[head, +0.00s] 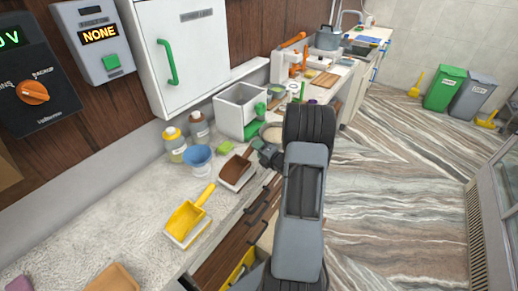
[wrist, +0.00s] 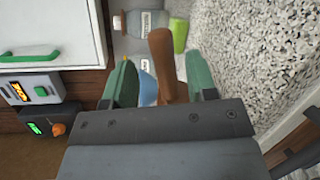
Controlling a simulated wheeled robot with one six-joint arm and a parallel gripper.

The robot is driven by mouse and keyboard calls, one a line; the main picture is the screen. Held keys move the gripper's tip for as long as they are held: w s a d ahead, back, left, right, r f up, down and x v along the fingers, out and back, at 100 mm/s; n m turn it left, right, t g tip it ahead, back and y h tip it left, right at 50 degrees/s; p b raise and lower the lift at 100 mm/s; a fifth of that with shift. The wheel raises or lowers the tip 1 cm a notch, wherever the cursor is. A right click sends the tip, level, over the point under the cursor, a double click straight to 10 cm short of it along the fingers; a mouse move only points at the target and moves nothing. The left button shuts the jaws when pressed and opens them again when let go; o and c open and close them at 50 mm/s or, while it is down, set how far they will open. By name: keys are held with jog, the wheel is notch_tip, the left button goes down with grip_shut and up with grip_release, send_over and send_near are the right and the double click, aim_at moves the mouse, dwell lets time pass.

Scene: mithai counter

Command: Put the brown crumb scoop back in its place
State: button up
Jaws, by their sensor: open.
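The brown crumb scoop (head: 236,171) lies on the stone counter, its pan towards the front edge and its handle pointing back right towards my gripper (head: 264,151). In the wrist view my gripper (wrist: 161,84) is open, with its two green fingers apart. The brown handle of the crumb scoop (wrist: 161,50) shows between the fingers. I cannot tell whether either finger touches it. The scoop's pan is hidden behind the gripper body in the wrist view.
A yellow scoop (head: 188,220) lies nearer on the counter (head: 120,222). A blue cup (head: 198,158), two bottles and a white bin (head: 236,108) stand behind the brown scoop. A drawer (head: 240,268) below is open. Bare counter lies left of the yellow scoop.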

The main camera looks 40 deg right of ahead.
jog(key=s+r+b, duration=0.2)
jog(key=s, duration=0.8)
jog(key=w+a+r+m+g+h, duration=0.45)
jog(key=a+r+m, duration=0.3)
jog(key=m, duration=0.35)
jog(key=s+a+r+m+g+y, duration=0.3)
jog(key=s+a+m+g, duration=0.4)
jog(key=s+a+m, duration=0.4)
jog(key=s+a, duration=0.4)
jog(key=a, duration=0.3)
jog(key=shift+a+r, duration=0.2)
jog(key=shift+a, duration=0.1)
